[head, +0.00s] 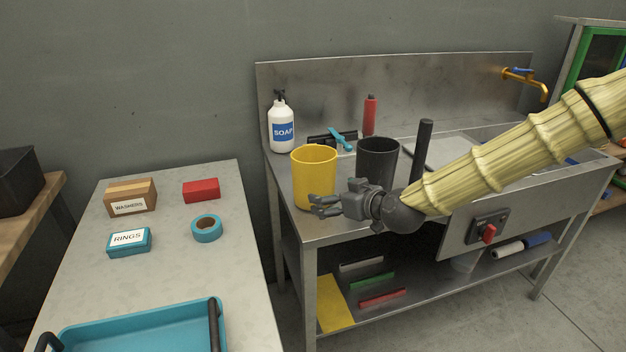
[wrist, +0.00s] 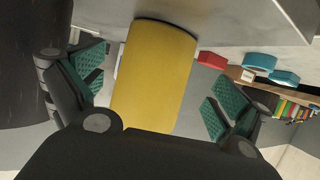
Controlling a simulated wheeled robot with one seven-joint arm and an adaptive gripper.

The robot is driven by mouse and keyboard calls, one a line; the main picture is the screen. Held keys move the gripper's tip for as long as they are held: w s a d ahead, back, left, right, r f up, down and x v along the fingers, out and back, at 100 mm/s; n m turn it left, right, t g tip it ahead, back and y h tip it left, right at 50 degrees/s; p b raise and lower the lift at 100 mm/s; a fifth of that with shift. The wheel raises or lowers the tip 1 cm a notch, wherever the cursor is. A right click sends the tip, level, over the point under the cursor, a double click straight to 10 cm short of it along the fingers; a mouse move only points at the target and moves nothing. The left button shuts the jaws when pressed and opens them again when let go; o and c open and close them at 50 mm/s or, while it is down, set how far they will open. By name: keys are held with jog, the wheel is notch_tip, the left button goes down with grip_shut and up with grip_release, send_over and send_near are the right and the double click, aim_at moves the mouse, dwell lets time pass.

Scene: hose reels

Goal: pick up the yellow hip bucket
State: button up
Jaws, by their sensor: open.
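The yellow bucket (head: 314,173) stands upright on the left end of the steel sink bench (head: 290,222), its open rim facing up. My gripper (head: 318,205) is open in front of the bucket's lower part in the head view. In the wrist view, the bucket (wrist: 156,75) shows between the two green-padded fingers of my gripper (wrist: 157,100), with a gap visible on each side. I cannot tell whether any part of the gripper touches it.
A dark grey bucket (head: 377,160) stands close to the right of the yellow one. A soap bottle (head: 282,128) is behind it. Left, a separate table (head: 165,270) holds a washers box (head: 131,198), a tape roll (head: 207,229) and a blue tray (head: 150,330).

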aim_at(325, 194)
jog(key=x, duration=0.3)
jog(key=shift+w+f, duration=0.15)
jog(key=shift+x, duration=0.85)
jog(key=shift+p+x, duration=0.35)
jog(key=shift+x, duration=1.7)
jog(key=shift+a, duration=0.1)
jog(key=c, duration=0.9)
